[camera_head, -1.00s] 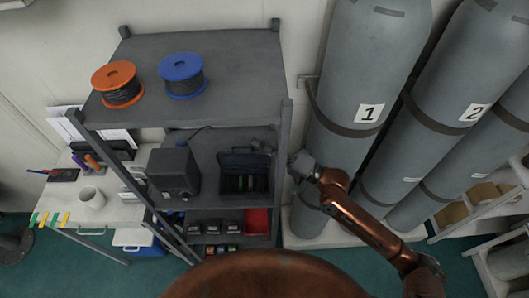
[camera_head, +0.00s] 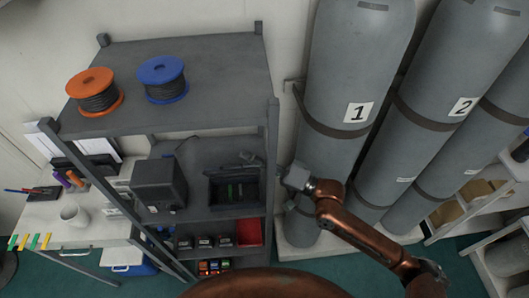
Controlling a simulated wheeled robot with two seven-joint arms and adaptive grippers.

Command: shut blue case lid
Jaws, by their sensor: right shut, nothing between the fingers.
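My right gripper (camera_head: 246,158) is shut and empty. My left gripper is not in view.
A dark grey box (camera_head: 159,184) stands left of the case. The rack post (camera_head: 271,190) stands between the case and my right wrist. Orange (camera_head: 94,92) and blue (camera_head: 163,79) spools sit on the top shelf. Cylinder 1 (camera_head: 345,75) stands right of the rack. A red bin (camera_head: 249,232) is below.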

